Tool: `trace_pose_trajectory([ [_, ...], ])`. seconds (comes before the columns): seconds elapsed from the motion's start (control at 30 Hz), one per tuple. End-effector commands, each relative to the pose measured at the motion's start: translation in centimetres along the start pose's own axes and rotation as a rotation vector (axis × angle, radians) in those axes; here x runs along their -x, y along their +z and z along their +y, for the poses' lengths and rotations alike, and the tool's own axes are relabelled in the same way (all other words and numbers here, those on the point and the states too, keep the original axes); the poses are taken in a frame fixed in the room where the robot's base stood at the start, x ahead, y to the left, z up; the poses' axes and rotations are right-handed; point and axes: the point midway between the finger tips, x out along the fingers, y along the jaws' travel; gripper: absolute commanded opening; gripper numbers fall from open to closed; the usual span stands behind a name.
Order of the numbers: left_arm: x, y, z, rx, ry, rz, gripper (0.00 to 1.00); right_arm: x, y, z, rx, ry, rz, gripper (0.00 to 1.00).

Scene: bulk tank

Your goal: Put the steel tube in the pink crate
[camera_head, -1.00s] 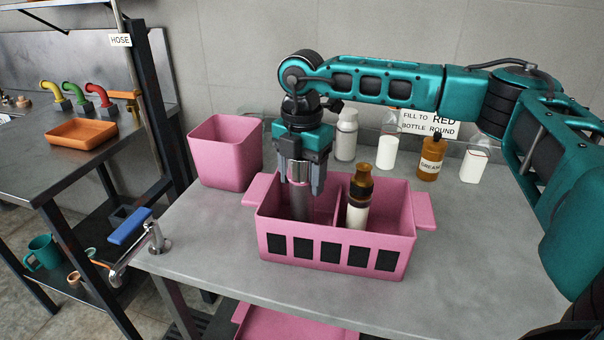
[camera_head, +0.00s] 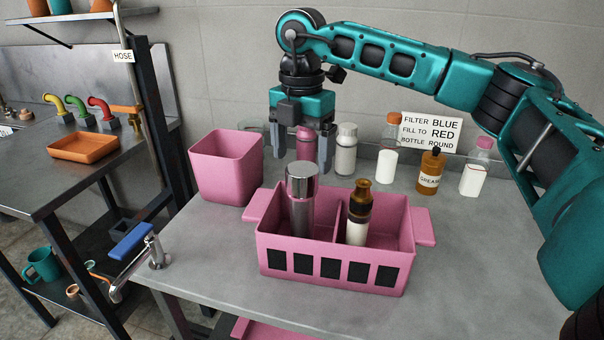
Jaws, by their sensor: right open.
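The steel tube (camera_head: 301,205) is a shiny grey cylinder with a bright cap. It stands upright in the left compartment of the pink crate (camera_head: 425,232), its top above the rim. The crate has a handle at each end and several black squares on its front. My right gripper (camera_head: 304,165) hangs above and behind the tube, fingers pointing down, open and empty, apart from the tube. A brown-topped bottle with a white lower part (camera_head: 358,213) stands in the right compartment. My left gripper is not in view.
A pink bin (camera_head: 226,168) stands left of the crate. Behind the crate are a pink-capped bottle (camera_head: 306,143), a white-capped jar (camera_head: 346,152), a grease bottle (camera_head: 429,173), and other bottles. A blue-handled tap (camera_head: 140,245) is at the table's left edge. The front right tabletop is clear.

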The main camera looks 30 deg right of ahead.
Motion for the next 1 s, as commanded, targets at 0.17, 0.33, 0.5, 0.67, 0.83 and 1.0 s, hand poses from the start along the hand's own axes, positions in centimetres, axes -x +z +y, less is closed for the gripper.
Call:
trace_pose_trajectory([
  [0.17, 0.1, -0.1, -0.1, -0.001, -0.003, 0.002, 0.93, 2.8, 0.0, 0.0, 0.0, 0.001, 0.0, 0.88],
  [0.33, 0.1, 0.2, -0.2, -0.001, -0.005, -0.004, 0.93, 3.6, 0.0, 0.0, 0.0, -0.001, 0.001, 0.88],
  [0.5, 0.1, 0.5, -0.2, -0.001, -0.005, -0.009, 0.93, 3.6, 0.0, 0.0, 0.0, -0.001, 0.0, 0.88],
  [0.67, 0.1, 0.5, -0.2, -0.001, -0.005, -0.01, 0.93, 3.6, 0.0, 0.0, 0.0, -0.001, 0.0, 0.88],
  [0.83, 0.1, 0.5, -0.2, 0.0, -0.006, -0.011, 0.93, 3.6, 0.0, 0.0, 0.0, 0.0, 0.0, 0.88],
  [1.0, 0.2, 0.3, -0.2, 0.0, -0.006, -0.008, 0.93, 3.6, 0.0, 0.0, 0.0, 0.0, 0.001, 0.88],
])
